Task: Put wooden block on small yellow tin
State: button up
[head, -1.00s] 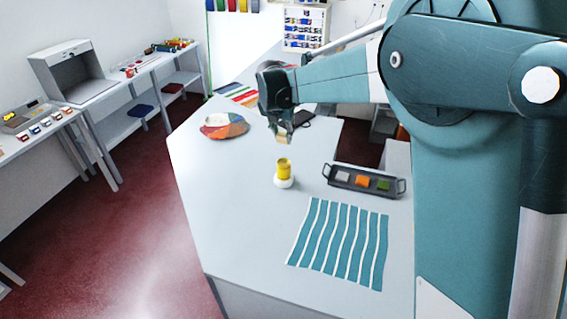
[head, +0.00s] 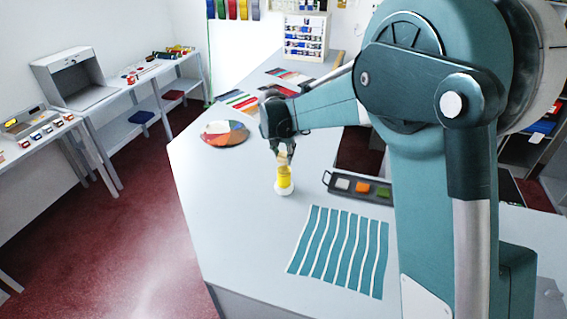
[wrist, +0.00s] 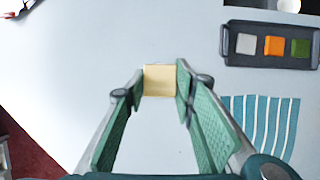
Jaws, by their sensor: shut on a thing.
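The pale wooden block (head: 284,159) is between the fingertips of my gripper (head: 286,152), which is shut on it. In the wrist view the block (wrist: 159,80) shows as a light square between the green finger pads of my gripper (wrist: 160,82). The small yellow tin (head: 284,178) stands upright on a white round base (head: 284,190) on the counter. In the head view the block is right above the tin; I cannot tell whether they touch. The tin does not show in the wrist view.
A dark tray (head: 336,192) with grey, orange and green squares lies to the right of the tin. A striped teal cloth (head: 340,250) lies nearer. A multicoloured disc (head: 224,133) lies to the left. The counter (head: 225,200) left of the tin is clear.

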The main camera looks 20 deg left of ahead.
aim_at(284, 162)
jog(key=shift+f, duration=0.25)
jog(key=shift+f, duration=1.85)
jog(key=shift+f, duration=0.2)
jog(key=o, duration=0.9)
jog(key=shift+c, duration=0.2)
jog(key=shift+r, duration=0.15)
jog(key=v, duration=1.2)
